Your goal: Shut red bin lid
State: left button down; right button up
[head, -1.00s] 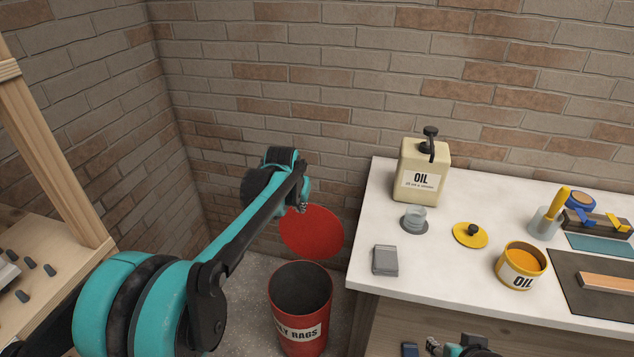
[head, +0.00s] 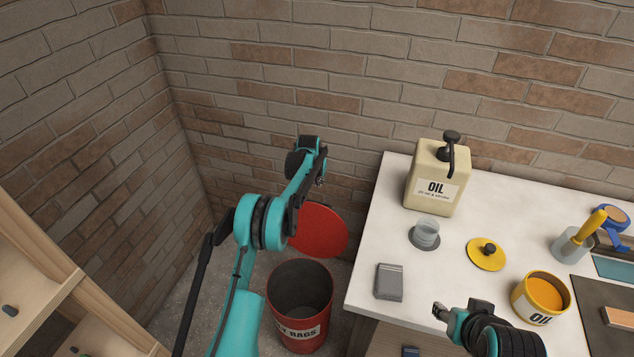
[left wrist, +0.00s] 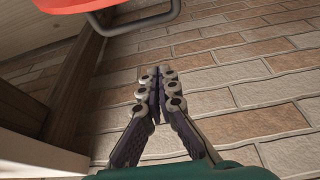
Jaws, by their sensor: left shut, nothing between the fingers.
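The red bin (head: 300,338) stands on the floor left of the workbench, with a partly hidden label ending in "RAGS". Its round red lid (head: 320,232) is open, tilted up behind the bin towards the brick wall. My left gripper (head: 321,180) is above the lid's upper edge; its fingers are small and partly hidden in the head view. In the left wrist view its fingers (left wrist: 160,90) are shut and empty, with the lid's red edge (left wrist: 72,14) and a grey handle (left wrist: 132,22) at the top. My right gripper (head: 438,312) is over the bench's front edge.
The white bench (head: 365,245) carries a beige oil can (head: 435,180), a grey box (head: 389,282), a yellow lid (head: 487,254) and a yellow oil tin (head: 540,295). A wooden shelf (head: 85,290) stands at the left. Brick walls close the corner behind the bin.

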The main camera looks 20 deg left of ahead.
pick_arm(q)
jog(key=b+x, duration=0.2)
jog(key=x, duration=0.4)
jog(key=s, duration=0.4)
jog(key=shift+a+b, duration=0.1)
jog(key=shift+b, duration=0.3)
